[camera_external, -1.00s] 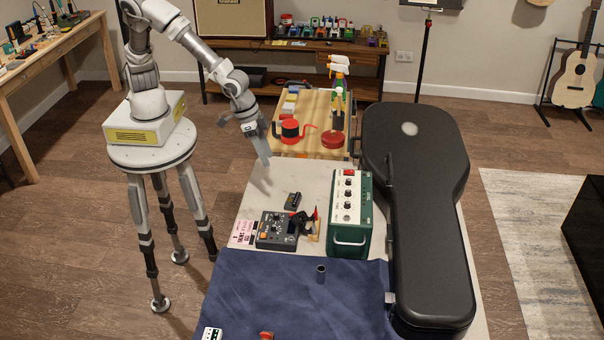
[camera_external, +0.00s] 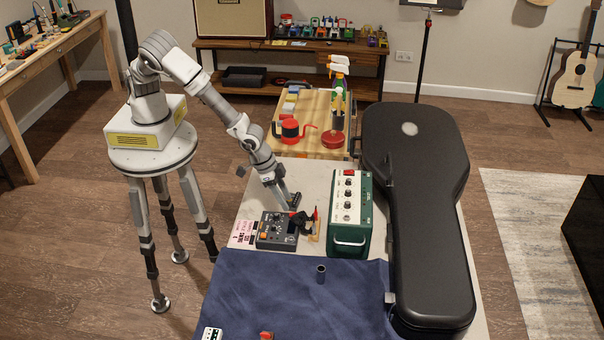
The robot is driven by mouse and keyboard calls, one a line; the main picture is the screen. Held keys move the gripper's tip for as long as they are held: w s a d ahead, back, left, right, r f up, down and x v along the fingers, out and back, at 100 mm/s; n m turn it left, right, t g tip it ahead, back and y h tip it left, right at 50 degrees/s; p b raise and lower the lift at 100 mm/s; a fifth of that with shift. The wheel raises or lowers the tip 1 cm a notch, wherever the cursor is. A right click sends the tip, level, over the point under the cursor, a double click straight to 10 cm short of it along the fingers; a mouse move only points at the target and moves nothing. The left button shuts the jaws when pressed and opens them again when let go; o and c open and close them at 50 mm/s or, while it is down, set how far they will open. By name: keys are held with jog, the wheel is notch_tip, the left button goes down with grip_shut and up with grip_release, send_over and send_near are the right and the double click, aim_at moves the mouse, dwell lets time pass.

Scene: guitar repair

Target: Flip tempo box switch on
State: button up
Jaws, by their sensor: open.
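No label reading tempo box is legible. A dark grey control box (camera_external: 272,239) with small knobs and an orange button lies on the light table top. A green box (camera_external: 365,225) with a pale panel, several dark knobs, a red switch (camera_external: 349,172) at its far end and a white handle stands to its right. I cannot tell which way the red switch is set. My gripper (camera_external: 289,205) is open and points down just behind the grey box, left of the green box. A small black device is mostly hidden by it. Contact cannot be made out.
A black guitar case (camera_external: 420,220) lies along the right side. A small black clamp-like item (camera_external: 303,222) sits between the boxes. A wooden tray (camera_external: 310,145) with red items is behind.

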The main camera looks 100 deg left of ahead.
aim_at(294, 214)
jog(key=shift+x, duration=2.25)
grip_shut()
